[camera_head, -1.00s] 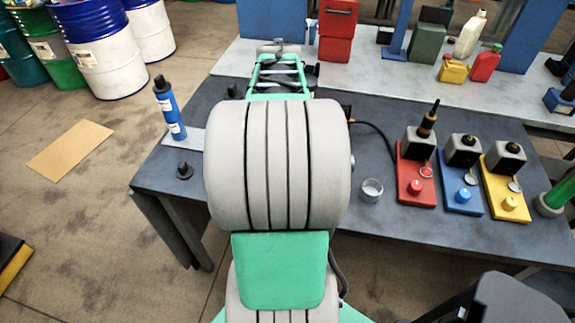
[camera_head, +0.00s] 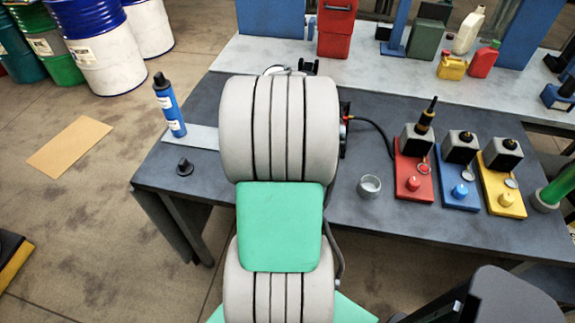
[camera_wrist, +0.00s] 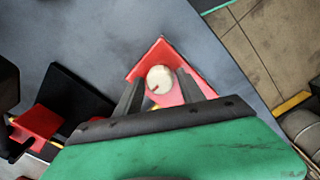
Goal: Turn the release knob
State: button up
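In the wrist view a pale round knob (camera_wrist: 160,78) with a small red mark sits on a red plate (camera_wrist: 168,54). My gripper (camera_wrist: 161,76) has its two dark fingers apart, one on each side of the knob. A gap seems to show between knob and fingers; I cannot tell how far the fingertips are above the plate. In the head view my arm hides the gripper and this knob.
A blue bottle (camera_head: 169,105) and a small black cap (camera_head: 185,167) stand left of my arm. A glass cup (camera_head: 369,186) stands to its right. A red canister (camera_head: 336,28) stands on the light bench behind. In the wrist view a red block (camera_wrist: 38,121) lies left.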

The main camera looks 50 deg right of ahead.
grip_shut()
jog(key=shift+m, duration=0.5)
jog(key=m, duration=0.3)
jog(key=shift+m, duration=0.3)
jog(key=m, duration=0.4)
jog(key=shift+m+b, duration=0.3)
jog(key=shift+b, duration=0.05)
jog(key=m, duration=0.4)
jog(key=shift+m, duration=2.4)
